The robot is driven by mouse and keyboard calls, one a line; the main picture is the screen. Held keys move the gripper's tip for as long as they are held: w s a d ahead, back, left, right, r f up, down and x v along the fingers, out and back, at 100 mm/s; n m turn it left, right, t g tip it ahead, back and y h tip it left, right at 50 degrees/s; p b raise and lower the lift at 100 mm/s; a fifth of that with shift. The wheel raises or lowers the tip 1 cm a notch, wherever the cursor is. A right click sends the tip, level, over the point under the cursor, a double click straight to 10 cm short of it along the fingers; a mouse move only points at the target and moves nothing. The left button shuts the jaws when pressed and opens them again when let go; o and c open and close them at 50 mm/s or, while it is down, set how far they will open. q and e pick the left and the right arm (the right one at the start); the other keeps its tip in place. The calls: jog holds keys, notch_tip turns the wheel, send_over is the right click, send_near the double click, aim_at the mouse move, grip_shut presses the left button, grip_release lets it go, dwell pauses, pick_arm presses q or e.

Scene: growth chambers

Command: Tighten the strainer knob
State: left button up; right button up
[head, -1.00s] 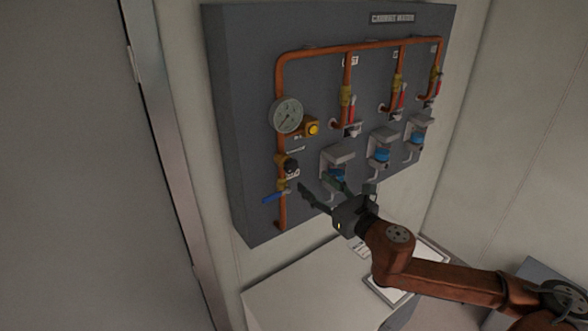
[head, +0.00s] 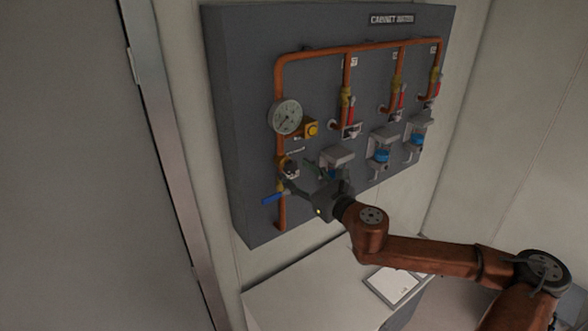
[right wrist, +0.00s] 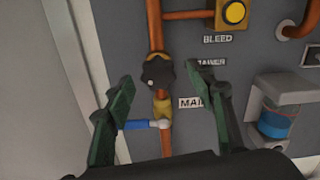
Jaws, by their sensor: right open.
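The strainer knob (right wrist: 158,73) is a black round knob with a pale dot, on the vertical copper pipe. It also shows, small and partly covered, in the head view (head: 291,168). My right gripper (head: 297,173) is open and empty in front of the panel, its fingers pointing at the knob. In the right wrist view the knob lies between the two dark green finger pads (right wrist: 172,75), nearer the left one. The frames do not show contact. My left gripper is not in view.
A blue-handled valve (right wrist: 138,125) sits just below the knob, by the MAIN label (right wrist: 192,102). A pressure gauge (head: 286,117) and a yellow bleed button (head: 312,129) are above. Blue-bowled units (head: 383,155) stand to the right. A white counter (head: 305,283) lies below.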

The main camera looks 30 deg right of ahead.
jog(key=shift+w+a+p, duration=0.1)
jog(key=shift+w+p, duration=0.2)
jog(key=shift+w, duration=0.6)
jog(key=shift+c, duration=0.3)
jog(key=c, duration=1.1)
